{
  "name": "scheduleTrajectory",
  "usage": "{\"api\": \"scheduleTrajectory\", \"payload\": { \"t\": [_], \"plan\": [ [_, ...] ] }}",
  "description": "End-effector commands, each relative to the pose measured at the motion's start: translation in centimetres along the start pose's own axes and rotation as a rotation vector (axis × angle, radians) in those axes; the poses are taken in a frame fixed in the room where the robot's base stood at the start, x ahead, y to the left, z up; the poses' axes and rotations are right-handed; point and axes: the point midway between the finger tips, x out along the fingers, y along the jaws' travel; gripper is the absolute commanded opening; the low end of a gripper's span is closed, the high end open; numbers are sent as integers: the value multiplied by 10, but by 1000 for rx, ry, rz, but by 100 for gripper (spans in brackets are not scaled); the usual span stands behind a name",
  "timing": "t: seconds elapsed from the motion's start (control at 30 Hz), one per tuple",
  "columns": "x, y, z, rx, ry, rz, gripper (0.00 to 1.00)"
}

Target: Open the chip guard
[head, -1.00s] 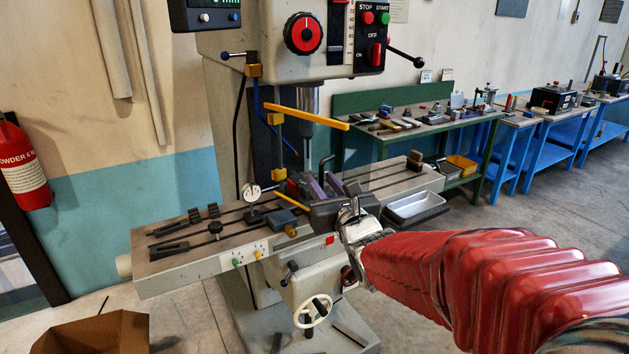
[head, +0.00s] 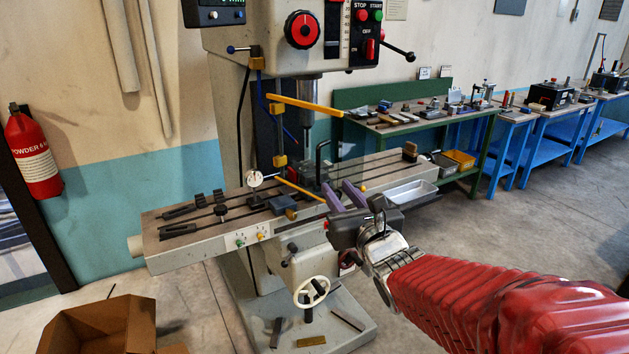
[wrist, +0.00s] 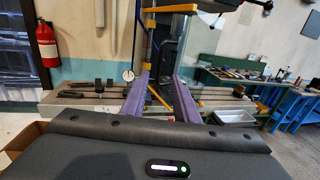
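The chip guard shows yellow edges: an upper yellow bar (head: 306,105) beside the drill spindle and a lower yellow bar (head: 302,190) above the machine table. Its panel between them looks clear and is hard to make out. In the wrist view the upper yellow bar (wrist: 173,9) is at the top and the lower one runs between my fingers. My gripper (head: 342,191) has two purple fingers and is in front of the guard, to the right of the lower bar's end. In the wrist view my gripper (wrist: 160,84) has its fingers apart with nothing between them.
The drill press table (head: 200,250) carries black clamps, a dial gauge (head: 254,179) and a blue block (head: 283,204). A black upright handle (head: 322,160) stands behind my fingers. A cardboard box (head: 98,325) is at lower left. Workbenches line the wall at right.

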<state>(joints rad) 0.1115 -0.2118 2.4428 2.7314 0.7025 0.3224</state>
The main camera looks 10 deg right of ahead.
Motion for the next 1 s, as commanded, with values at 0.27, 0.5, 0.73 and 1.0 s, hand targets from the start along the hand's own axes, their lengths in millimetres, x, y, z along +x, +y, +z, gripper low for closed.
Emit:
{"api": "scheduleTrajectory", "payload": {
  "t": [0.27, 0.5, 0.73, 1.0],
  "plan": [
    [-2, -1, 0, 0, 0, -2, 28],
    [-3, -6, 0, 0, 0, -11, 18],
    [-10, -58, -11, 7, 20, -106, 2],
    [-29, -155, -37, 9, 67, -273, 0]
  ]
}}
